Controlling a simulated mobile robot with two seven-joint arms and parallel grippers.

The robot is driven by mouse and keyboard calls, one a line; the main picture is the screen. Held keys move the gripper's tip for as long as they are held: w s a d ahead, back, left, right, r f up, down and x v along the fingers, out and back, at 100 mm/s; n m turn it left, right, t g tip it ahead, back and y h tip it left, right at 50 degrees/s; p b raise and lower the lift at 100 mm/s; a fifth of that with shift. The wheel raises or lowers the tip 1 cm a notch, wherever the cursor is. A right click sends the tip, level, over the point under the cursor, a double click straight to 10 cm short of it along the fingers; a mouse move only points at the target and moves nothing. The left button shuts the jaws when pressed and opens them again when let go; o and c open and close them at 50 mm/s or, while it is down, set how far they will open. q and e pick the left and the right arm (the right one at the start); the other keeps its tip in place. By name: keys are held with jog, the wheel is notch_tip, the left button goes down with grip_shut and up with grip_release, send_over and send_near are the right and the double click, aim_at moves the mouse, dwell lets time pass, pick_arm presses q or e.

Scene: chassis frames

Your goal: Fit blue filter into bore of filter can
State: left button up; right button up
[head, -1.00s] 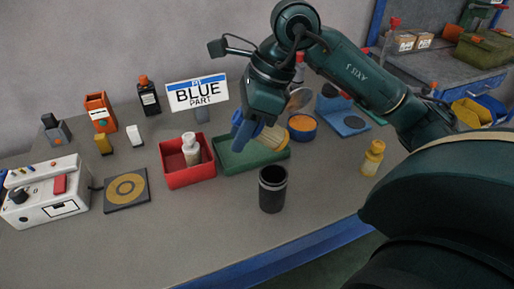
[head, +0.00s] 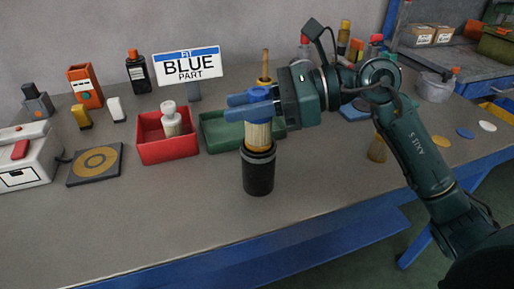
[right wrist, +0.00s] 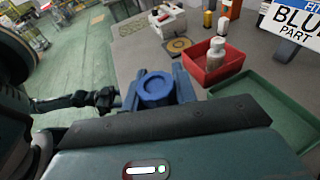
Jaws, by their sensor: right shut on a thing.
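The filter (head: 257,134) has a pale pleated body with a yellow-orange band low on it. Its blue round cap (right wrist: 156,88) shows in the right wrist view. My right gripper (head: 251,104) is shut on its top end and holds it upright. The black filter can (head: 258,177) stands upright on the bench directly below. The filter's lower end is at the can's mouth; I cannot tell how far inside it is, and the bore is hidden. A dark arm part at the left of the right wrist view may be my left gripper; its jaws are unclear.
The red bin (head: 150,153) with a white bottle (head: 171,119) and the green tray (head: 214,138) stand behind the can. A black pad with a yellow ring (head: 95,163) lies at the left. A yellow bottle (head: 377,148) stands right. The bench in front is clear.

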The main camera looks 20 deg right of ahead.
aim_at(246, 144)
notch_tip(246, 144, down, 6)
jog(key=shift+r+b, duration=0.1)
jog(key=shift+b, duration=0.2)
pick_arm(q)
jog(key=shift+s+a+r, duration=0.1)
jog(key=shift+s+a, duration=0.05)
pick_arm(e)
jog(key=o, duration=1.1)
pick_arm(q)
jog(key=shift+d+f+m+b, duration=0.3)
jog(key=shift+f+b, duration=0.5)
jog(key=shift+f, duration=0.05)
pick_arm(e)
jog(key=shift+v, duration=6.05)
pick_arm(q)
jog(key=shift+w, duration=0.2)
pick_arm(e)
jog(key=shift+r, duration=0.15)
